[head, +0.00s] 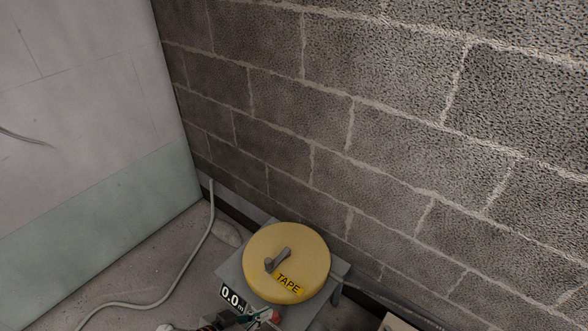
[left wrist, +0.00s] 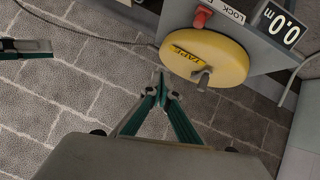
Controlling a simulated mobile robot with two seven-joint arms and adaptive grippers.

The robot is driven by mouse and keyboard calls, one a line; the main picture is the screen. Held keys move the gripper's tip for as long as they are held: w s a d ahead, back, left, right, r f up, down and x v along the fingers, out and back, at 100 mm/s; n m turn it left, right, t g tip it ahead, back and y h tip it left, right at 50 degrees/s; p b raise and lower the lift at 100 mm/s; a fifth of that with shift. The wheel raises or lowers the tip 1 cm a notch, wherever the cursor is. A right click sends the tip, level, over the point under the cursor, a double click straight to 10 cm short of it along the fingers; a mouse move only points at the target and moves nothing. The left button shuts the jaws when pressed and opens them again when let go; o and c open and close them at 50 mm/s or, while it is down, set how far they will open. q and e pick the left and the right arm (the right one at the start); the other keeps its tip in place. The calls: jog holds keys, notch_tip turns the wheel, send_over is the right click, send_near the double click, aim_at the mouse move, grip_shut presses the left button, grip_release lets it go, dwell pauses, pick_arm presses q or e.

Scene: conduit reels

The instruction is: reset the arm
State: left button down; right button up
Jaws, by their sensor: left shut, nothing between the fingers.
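The arm to reset is my own. My left gripper (head: 246,318) shows partly at the bottom edge of the head view, in front of the tape reel's stand. In the left wrist view my left gripper (left wrist: 162,87) has its teal fingers together at the tips, with nothing between them. The tips are just short of the yellow tape reel (left wrist: 208,57) in the picture, apart from it as far as I can tell. A teal and grey part at the left edge of that view looks like my right gripper (left wrist: 25,49), too cut off to read.
The yellow reel (head: 287,250) with a grey crank sits on a grey stand (head: 232,272) with a "0.0 m" display (head: 232,297). A red knob (left wrist: 202,17) is beside it. A block wall (head: 400,130) rises behind. A pale hose (head: 190,267) lies on the floor at left.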

pick_arm(q)
jog(key=s+a+r+n+t+y+p, duration=0.1)
jog(key=s+a+r+t+y+p, duration=0.2)
jog(key=s+a, duration=0.6)
jog(key=a+r+y, duration=0.1)
jog(key=a+y, duration=0.1)
jog(key=a, duration=0.1)
jog(key=shift+s, duration=0.15)
pick_arm(e)
jog(key=shift+s+a+r, duration=0.15)
jog(key=shift+s+r, duration=0.45)
jog(key=shift+s, duration=0.1)
jog(key=shift+w+r, duration=0.2)
jog(key=shift+r, duration=0.15)
